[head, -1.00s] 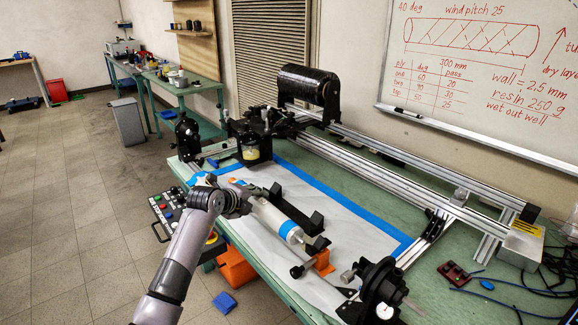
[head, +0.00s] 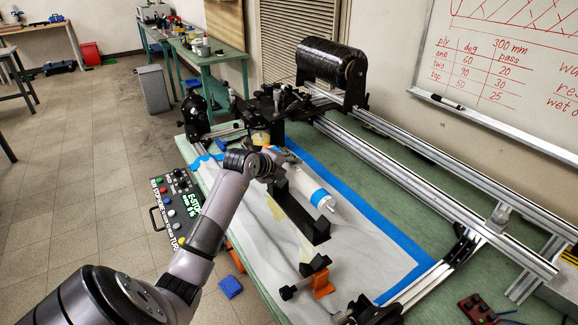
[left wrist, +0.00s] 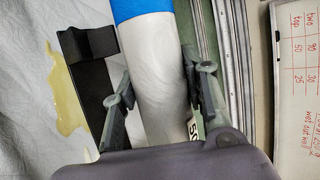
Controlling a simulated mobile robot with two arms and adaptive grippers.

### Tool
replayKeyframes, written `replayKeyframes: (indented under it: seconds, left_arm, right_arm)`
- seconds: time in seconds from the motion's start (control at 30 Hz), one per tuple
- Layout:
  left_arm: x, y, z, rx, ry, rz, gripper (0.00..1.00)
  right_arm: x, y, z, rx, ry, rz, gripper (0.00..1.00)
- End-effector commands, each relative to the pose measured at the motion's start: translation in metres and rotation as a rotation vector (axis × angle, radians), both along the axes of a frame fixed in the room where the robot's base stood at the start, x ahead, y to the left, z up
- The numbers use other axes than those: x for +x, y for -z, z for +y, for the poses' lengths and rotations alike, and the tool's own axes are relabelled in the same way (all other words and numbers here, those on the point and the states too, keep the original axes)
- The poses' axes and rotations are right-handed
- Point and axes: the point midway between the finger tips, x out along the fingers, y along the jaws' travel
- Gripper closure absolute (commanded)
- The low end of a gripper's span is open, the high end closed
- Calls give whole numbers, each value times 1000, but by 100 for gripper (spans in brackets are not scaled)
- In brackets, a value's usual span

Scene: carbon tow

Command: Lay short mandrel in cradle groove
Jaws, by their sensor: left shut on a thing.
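The short mandrel is a white cylinder with a blue band (head: 309,184). My left gripper (head: 277,163) is shut on it near its far end. In the left wrist view the mandrel (left wrist: 154,72) runs between the two fingers (left wrist: 158,98). The black cradle (head: 294,214), a long bar with raised ends, lies on the white sheet to the left of and nearer than the mandrel. In the left wrist view the cradle (left wrist: 92,85) is beside the mandrel, not under it. The mandrel's height above the sheet is hard to tell. My right gripper is not in view.
A white sheet edged with blue tape (head: 385,238) covers the green bench. A yellowish puddle (left wrist: 66,98) lies beside the cradle. An orange block (head: 322,283) stands near the front. A metal rail (head: 420,181) and winding carriage (head: 275,105) border the back.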

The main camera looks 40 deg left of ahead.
Motion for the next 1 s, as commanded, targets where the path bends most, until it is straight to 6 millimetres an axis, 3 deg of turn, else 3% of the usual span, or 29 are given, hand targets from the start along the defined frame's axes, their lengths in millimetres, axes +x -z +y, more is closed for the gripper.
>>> replayKeyframes:
  seconds: [0.27,0.47,0.8,1.0]
  left_arm:
    - [0,-3,-1,-2,2,-4,100]
    - [0,16,-2,-3,3,-2,100]
    - [0,53,-2,-2,3,-4,100]
    - [0,64,-2,-2,3,-4,100]
  right_arm:
    - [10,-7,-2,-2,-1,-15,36]
    - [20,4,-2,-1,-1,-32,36]
    - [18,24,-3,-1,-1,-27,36]
    - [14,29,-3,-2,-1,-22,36]
